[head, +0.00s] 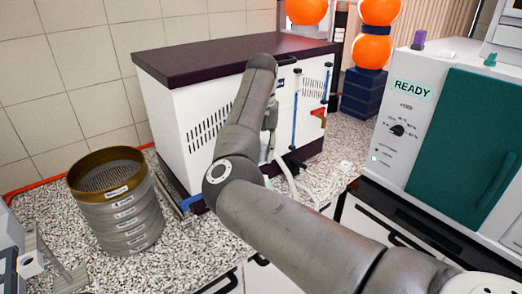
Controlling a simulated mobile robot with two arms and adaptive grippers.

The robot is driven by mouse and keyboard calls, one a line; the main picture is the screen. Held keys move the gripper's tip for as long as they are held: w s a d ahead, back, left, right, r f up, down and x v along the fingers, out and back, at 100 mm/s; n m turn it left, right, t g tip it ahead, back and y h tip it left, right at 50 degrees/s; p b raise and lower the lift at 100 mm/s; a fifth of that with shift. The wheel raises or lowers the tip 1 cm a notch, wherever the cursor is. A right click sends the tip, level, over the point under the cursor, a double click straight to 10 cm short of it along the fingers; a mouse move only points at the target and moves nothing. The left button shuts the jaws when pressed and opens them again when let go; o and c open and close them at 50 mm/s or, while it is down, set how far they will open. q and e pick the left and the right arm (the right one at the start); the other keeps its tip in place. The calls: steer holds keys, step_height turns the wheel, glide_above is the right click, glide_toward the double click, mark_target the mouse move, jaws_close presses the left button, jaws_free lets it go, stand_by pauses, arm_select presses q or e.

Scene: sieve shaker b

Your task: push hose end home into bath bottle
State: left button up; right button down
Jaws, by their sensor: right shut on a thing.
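My right arm reaches in from the lower right to the front of a white cabinet with a dark top (165,95). My right gripper (270,125) is at its front, mostly hidden behind my own forearm and wrist. It is shut on what looks like the end of a pale hose (288,178), which hangs below it and curves down to the counter. The hose end itself and its contact with any bottle are hidden. I cannot make out the bath bottle for certain. My left gripper is not in view.
A stack of sieves (125,215) stands at left on the speckled counter (190,250). A green-doored oven marked READY (460,140) stands at right. Blue tubes (295,110) and a red handle (318,116) are on the cabinet front. Orange spheres (372,52) stand behind.

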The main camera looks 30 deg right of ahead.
steer(key=shift+a+f, duration=0.2)
steer(key=shift+f, duration=0.15)
steer(key=shift+f+b, duration=1.55)
steer(key=shift+f, duration=0.9)
arm_select(q)
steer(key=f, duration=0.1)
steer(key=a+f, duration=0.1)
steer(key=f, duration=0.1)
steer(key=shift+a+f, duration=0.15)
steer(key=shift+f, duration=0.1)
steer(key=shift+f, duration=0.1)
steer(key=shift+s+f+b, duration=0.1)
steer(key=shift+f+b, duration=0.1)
steer(key=shift+b, duration=0.2)
arm_select(e)
steer(key=shift+f, duration=0.3)
steer(key=c, duration=1.1)
jaws_free()
